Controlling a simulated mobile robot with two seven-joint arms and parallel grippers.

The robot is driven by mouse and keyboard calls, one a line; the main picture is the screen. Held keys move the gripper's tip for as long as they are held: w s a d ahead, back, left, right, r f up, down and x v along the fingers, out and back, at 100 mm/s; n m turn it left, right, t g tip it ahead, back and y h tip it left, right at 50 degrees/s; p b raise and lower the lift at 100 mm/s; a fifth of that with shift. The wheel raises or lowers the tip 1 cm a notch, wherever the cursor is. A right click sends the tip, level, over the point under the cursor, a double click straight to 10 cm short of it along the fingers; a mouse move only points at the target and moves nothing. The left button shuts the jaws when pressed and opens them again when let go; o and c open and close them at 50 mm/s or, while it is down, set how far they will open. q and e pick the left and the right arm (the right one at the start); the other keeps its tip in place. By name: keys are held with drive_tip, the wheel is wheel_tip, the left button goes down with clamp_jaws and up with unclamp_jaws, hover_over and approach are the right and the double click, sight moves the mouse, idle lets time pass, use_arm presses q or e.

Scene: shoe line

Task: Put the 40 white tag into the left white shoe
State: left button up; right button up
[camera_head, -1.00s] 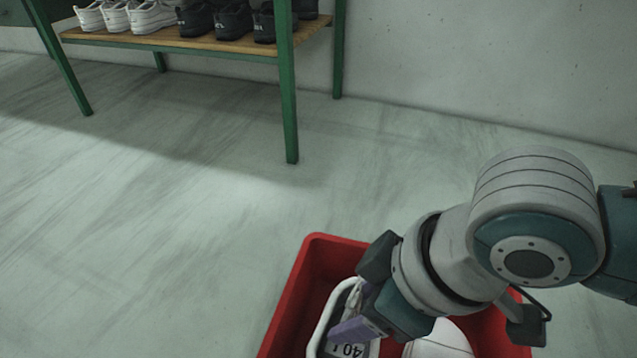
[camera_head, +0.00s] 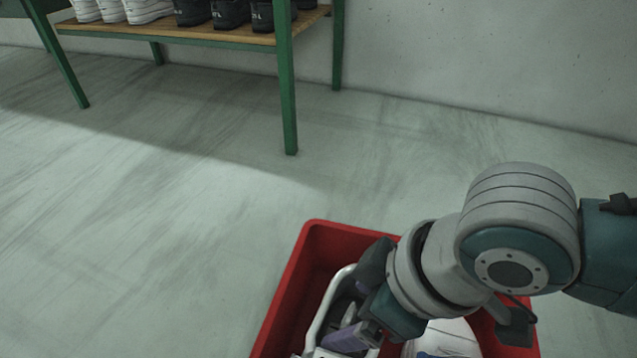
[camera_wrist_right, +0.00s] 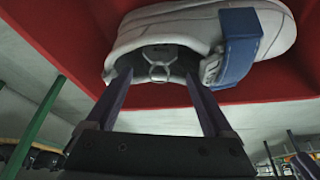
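In the head view, two white shoes stand in a red bin. The left white shoe (camera_head: 328,302) shows its pale rim and dark inside; the other white shoe (camera_head: 448,334) is partly behind my arm. My right gripper (camera_head: 352,322) is down at the left shoe's opening. In the right wrist view, its purple fingers (camera_wrist_right: 158,78) are spread apart at the opening of a white shoe (camera_wrist_right: 183,22). A small pale ring-like piece (camera_wrist_right: 160,70) shows between them, apart from both fingers. I cannot make out the 40 white tag for certain. My left gripper is out of view.
The red bin's (camera_head: 292,290) walls surround the shoes and my right gripper. A blue band (camera_wrist_right: 238,45) crosses the shoe in the wrist view. A green-legged rack (camera_head: 287,90) with white and black shoes stands behind. The floor left of the bin is clear.

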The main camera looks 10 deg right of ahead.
drive_tip(key=shift+o, duration=0.5)
drive_tip(key=p+v, duration=0.7)
drive_tip(key=v, duration=0.3)
